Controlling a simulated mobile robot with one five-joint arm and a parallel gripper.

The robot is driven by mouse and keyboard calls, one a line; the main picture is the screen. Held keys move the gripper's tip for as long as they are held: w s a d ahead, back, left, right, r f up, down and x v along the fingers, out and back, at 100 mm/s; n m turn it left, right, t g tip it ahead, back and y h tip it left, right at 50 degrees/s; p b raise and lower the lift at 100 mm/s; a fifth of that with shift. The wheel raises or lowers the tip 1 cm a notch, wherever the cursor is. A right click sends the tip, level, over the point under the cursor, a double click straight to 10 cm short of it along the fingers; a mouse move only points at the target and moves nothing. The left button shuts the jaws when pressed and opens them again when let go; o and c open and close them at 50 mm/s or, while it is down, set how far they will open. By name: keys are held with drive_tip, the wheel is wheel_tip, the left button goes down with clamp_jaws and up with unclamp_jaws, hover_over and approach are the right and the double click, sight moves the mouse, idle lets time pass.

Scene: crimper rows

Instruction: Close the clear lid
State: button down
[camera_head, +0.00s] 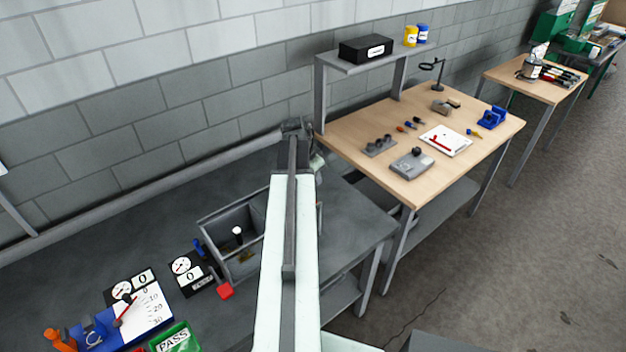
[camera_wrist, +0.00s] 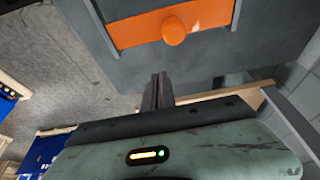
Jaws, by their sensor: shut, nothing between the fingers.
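A grey open-topped box (camera_head: 222,216) stands on the dark bench in the head view. A black piece with a white round top (camera_head: 237,232) shows inside it. My arm crosses in front of the box's right side and hides part of it. I cannot make out the clear lid for certain in either view. My gripper (camera_head: 296,128) is at the far end of the arm, beyond the box and near the wall. In the wrist view my gripper (camera_wrist: 157,92) is shut and empty, below a grey panel with an orange strip and round orange knob (camera_wrist: 175,30).
A wooden table (camera_head: 487,139) with tools and a shelf (camera_head: 375,62) stands to the right. Open floor (camera_head: 480,260) lies at lower right.

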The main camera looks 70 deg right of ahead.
drive_tip(key=w+b+x, duration=0.1)
drive_tip(key=b+x, duration=0.2)
drive_tip(key=x, duration=0.2)
drive_tip(key=a, duration=0.1)
drive_tip(key=a+r+p, duration=0.1)
drive_tip(key=w+a, duration=0.1)
drive_tip(key=shift+w+a+r, duration=0.1)
drive_tip(key=shift+a+r, duration=0.05)
drive_tip(key=shift+a, duration=0.25)
